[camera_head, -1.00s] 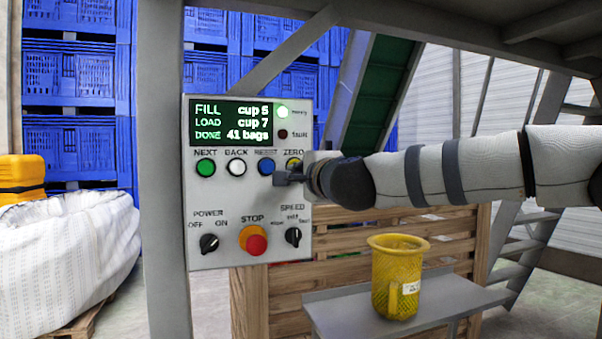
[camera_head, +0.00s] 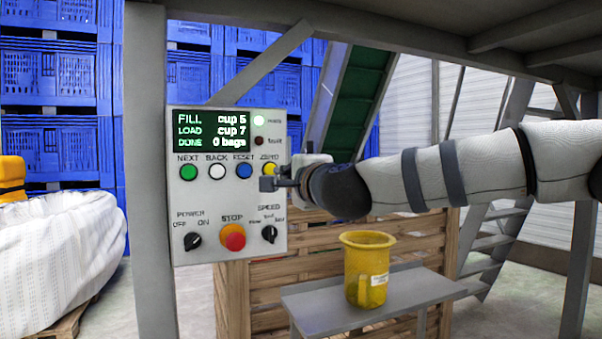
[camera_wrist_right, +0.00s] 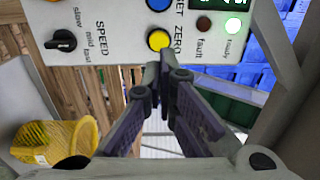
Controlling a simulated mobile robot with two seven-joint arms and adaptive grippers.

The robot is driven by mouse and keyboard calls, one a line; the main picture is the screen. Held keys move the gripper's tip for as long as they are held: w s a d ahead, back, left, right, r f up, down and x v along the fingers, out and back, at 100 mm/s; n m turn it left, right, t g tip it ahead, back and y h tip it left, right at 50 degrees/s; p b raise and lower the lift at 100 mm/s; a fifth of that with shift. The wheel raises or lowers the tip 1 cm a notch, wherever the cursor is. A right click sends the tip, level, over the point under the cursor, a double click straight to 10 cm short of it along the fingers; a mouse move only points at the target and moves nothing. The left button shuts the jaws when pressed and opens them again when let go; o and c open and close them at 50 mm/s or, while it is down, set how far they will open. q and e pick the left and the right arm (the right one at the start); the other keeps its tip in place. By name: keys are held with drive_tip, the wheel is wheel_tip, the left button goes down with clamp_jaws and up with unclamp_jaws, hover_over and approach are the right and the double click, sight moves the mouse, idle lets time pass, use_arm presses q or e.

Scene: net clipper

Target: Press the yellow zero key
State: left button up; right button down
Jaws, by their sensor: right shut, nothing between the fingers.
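The yellow zero key (camera_head: 269,168) is at the right end of the key row on the grey control panel (camera_head: 215,261). The display (camera_head: 214,131) reads FILL cup 5, LOAD cup 7, DONE 0 bags. My left gripper is out of view.
Green (camera_head: 188,172), white (camera_head: 217,171) and blue (camera_head: 244,171) keys share the row. Below are the red stop button (camera_head: 232,237) and two black knobs. The ready lamp (camera_head: 259,120) is lit. A yellow cup (camera_head: 366,270) stands on a grey shelf (camera_head: 310,308).

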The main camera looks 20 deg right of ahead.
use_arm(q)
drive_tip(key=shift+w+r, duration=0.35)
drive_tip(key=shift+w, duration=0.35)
use_arm(e)
drive_tip(key=s, duration=0.4)
drive_tip(key=shift+s+d+f, duration=0.1)
drive_tip(key=shift+f, duration=0.15)
